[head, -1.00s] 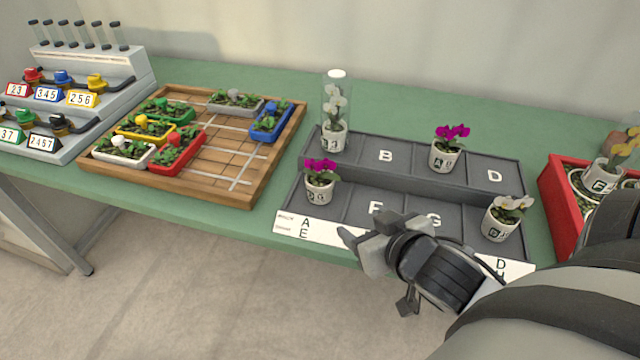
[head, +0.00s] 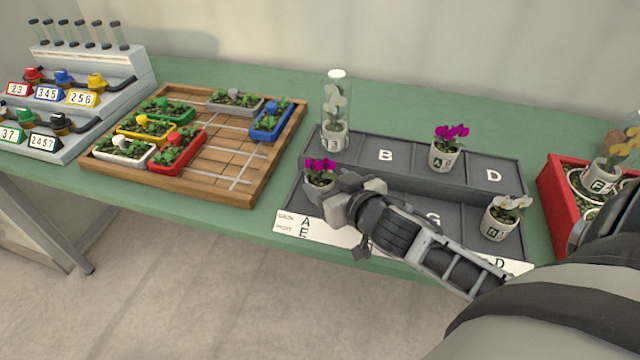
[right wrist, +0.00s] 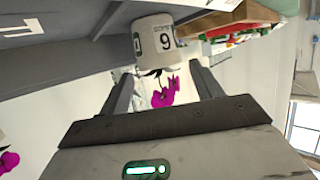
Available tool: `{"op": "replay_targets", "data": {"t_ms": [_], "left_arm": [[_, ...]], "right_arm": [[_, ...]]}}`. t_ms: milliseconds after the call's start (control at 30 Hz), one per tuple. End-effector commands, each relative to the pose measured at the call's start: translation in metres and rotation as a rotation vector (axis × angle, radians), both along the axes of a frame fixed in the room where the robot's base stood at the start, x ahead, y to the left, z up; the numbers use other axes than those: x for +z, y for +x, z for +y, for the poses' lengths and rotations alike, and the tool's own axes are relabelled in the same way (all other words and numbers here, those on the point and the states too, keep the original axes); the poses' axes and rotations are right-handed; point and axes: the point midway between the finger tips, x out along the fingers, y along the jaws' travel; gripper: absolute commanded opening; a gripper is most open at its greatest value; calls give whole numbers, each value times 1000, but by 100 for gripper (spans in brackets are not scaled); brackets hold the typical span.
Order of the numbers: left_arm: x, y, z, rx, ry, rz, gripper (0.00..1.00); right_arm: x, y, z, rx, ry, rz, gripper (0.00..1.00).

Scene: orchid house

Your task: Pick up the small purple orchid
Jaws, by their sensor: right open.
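A purple orchid (head: 319,178) in a white pot stands upright in the front left compartment of the dark grey tray (head: 400,158). A second purple orchid (head: 449,147) in a white pot stands in the back row, further right. My right gripper (head: 341,194) is open, just right of the front left orchid, and hides part of its pot. In the right wrist view that white pot (right wrist: 158,40), marked 9, and its purple flowers (right wrist: 163,94) appear between the open fingers (right wrist: 165,72). Contact cannot be told. My left gripper is not in view.
A white orchid under a clear cylinder (head: 336,105) stands behind the front left orchid. Another pale orchid (head: 502,217) is at the tray's front right. A wooden tray (head: 237,186) of colored planters lies left, a red crate (head: 560,212) right. Green bench shows between them.

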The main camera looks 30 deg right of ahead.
Motion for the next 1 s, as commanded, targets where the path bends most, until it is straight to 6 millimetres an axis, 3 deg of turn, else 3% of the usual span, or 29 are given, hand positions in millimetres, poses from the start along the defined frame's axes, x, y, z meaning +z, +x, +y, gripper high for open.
{"op": "replay_targets", "data": {"t_ms": [300, 600, 733, 767, 1000], "left_arm": [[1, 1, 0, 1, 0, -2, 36], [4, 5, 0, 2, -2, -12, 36], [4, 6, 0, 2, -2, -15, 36], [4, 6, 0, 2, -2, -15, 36], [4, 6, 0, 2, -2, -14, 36]], "right_arm": [[-24, 37, -2, 1, -2, -2, 65], [-26, 42, -2, 2, -2, 0, 65], [-26, 41, -2, 1, -1, 0, 31], [-26, 41, -2, 1, -1, 1, 27], [-25, 42, -2, 1, -1, -1, 27]]}}
